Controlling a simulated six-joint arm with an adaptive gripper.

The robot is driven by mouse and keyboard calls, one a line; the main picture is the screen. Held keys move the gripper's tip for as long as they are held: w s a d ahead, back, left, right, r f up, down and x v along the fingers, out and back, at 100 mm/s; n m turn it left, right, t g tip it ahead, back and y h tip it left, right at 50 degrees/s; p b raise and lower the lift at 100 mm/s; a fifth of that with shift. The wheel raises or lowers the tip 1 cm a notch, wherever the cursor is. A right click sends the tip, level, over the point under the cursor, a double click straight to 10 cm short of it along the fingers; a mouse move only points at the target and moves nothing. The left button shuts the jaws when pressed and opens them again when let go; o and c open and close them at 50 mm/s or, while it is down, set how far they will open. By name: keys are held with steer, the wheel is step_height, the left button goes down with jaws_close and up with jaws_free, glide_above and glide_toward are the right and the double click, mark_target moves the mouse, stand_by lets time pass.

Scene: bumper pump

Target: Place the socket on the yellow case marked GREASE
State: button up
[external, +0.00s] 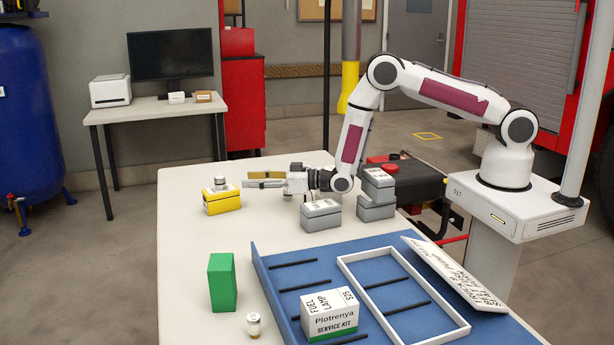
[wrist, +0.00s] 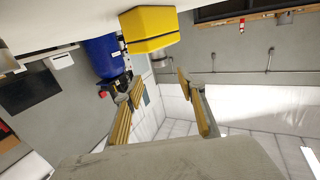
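The yellow case (external: 222,203) stands on the far left of the white table, with a pale label on its top. A small grey round piece (external: 220,181), which looks like the socket, stands upright on the case in the external view. My gripper (external: 254,180) points left, just right of the case and a little above table height. Its fingers are apart with nothing between them.
A green block (external: 222,282) and a small white jar (external: 254,323) stand nearer. A blue tray (external: 277,292) holds a white service-kit box (external: 329,313) and a white frame. Table between the yellow case and green block is clear.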

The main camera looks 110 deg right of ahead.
steer(key=shift+s+a, duration=0.2)
steer(key=shift+s, duration=0.15)
steer(key=shift+r, duration=0.1)
stand_by(0.6)
steer(key=w+a+r+y, duration=0.1)
steer(key=w+a+r, duration=0.15)
steer(key=r, duration=0.45)
steer(key=s+a+r+n+g+y, duration=0.15)
steer(key=s+a+r, duration=0.25)
steer(key=a+r, duration=0.4)
steer(key=s+a+r+n+g+y, duration=0.1)
steer(key=s+a+r+g+y, duration=0.15)
steer(key=s+a+r, duration=0.4)
steer(key=s+a+r+n+g+y, duration=0.1)
steer(key=s+a+r+g, duration=0.15)
steer(key=s+a, duration=0.4)
steer(key=s+a+r+g, duration=0.1)
steer(key=s+a+r, duration=0.3)
steer(key=s, duration=0.5)
steer(key=s+a+f+g, duration=0.1)
steer(key=s+a, duration=0.1)
steer(key=s, duration=0.8)
steer(key=s+a+n+g+y, duration=0.1)
steer(key=s+a, duration=0.2)
steer(key=s, duration=0.7)
steer(key=shift+s+f+g, duration=0.2)
steer(key=shift+f+g, duration=0.15)
steer(key=shift+f, duration=0.05)
